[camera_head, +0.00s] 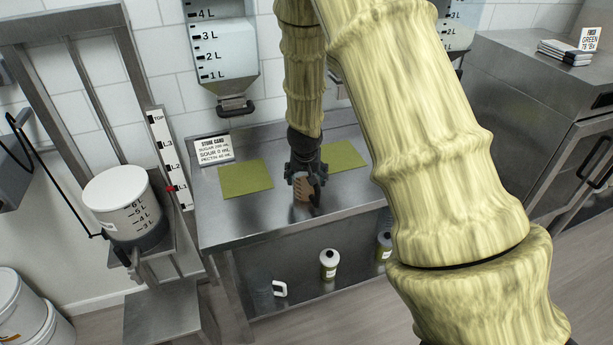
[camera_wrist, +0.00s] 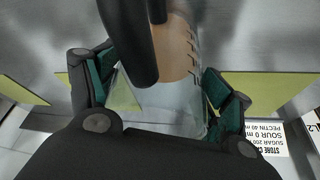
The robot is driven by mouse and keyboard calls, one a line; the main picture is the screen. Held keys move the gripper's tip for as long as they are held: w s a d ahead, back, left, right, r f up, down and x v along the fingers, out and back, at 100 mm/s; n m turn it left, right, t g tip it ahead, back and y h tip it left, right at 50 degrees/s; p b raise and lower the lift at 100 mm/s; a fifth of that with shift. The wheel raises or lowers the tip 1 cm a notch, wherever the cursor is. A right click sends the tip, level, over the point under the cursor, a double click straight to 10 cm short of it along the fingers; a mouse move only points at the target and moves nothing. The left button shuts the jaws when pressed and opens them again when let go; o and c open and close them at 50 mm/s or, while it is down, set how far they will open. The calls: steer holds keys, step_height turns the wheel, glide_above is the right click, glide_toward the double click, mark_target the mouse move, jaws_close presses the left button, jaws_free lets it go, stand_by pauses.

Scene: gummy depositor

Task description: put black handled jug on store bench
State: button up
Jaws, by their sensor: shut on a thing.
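The black handled jug is clear with dark marks and a tan area; its body (camera_wrist: 165,103) and thick black handle (camera_wrist: 128,38) show in the wrist view. My gripper (camera_wrist: 158,92) is shut on the jug, with one finger on each side. In the head view my gripper (camera_head: 304,174) points down over the middle of the steel store bench (camera_head: 258,213), and the jug (camera_head: 302,190) shows small and tan below it, between the two green mats. The jug's base is hard to make out, so I cannot tell whether it touches the bench top.
A left mat (camera_head: 245,178), right mat (camera_head: 343,156) and store card (camera_head: 214,150) lie or stand on the bench. A dispenser (camera_head: 222,55) hangs above. Bottles (camera_head: 328,264) and a white-handled item (camera_head: 279,289) sit below. A white bucket (camera_head: 118,205) stands left. The bench front is clear.

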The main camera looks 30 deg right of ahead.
steer(key=shift+f, duration=0.1)
steer(key=o, duration=1.4)
steer(key=shift+o, duration=0.2)
steer(key=b+v, duration=0.1)
steer(key=v, duration=1.1)
steer(key=shift+b, duration=0.3)
